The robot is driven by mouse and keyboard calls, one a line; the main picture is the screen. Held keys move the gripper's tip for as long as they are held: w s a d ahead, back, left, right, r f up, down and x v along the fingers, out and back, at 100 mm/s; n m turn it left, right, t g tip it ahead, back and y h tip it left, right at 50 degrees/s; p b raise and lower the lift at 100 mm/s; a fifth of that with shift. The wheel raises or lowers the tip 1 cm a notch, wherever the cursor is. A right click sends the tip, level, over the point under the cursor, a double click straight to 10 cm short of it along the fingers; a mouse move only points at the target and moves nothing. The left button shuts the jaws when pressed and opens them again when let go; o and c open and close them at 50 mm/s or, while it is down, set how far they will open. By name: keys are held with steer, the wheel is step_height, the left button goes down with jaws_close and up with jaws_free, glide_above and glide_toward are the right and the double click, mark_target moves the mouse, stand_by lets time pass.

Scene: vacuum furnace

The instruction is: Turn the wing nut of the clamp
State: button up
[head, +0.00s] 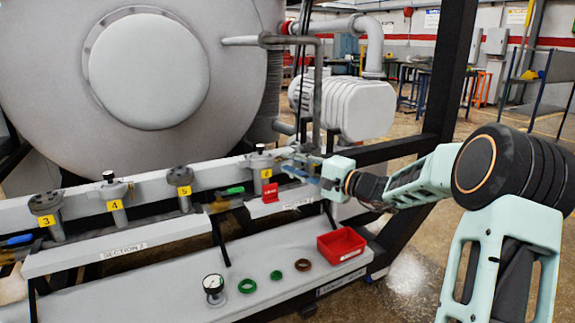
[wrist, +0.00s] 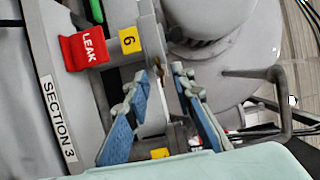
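My gripper (head: 300,170) is at the right end of the grey pipe line, close to the fitting with yellow tag 6 (head: 266,173). In the wrist view my gripper (wrist: 166,76) has its two blue-padded fingers apart, with a narrow grey part between or behind the tips. Tag 6 (wrist: 129,39) shows just beyond the left finger. The clamp cannot be made out clearly; in the head view my gripper covers that area.
A red LEAK tag (head: 272,193) hangs beside tag 6. A bent grey pipe (head: 318,95) rises behind my gripper. A dark frame post (head: 448,75) stands to the right. The lower shelf holds a gauge (head: 213,288), green and brown rings, and a red bin (head: 341,244).

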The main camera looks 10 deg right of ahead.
steer(key=shift+x, duration=0.8)
steer(key=shift+c, duration=0.5)
jaws_close()
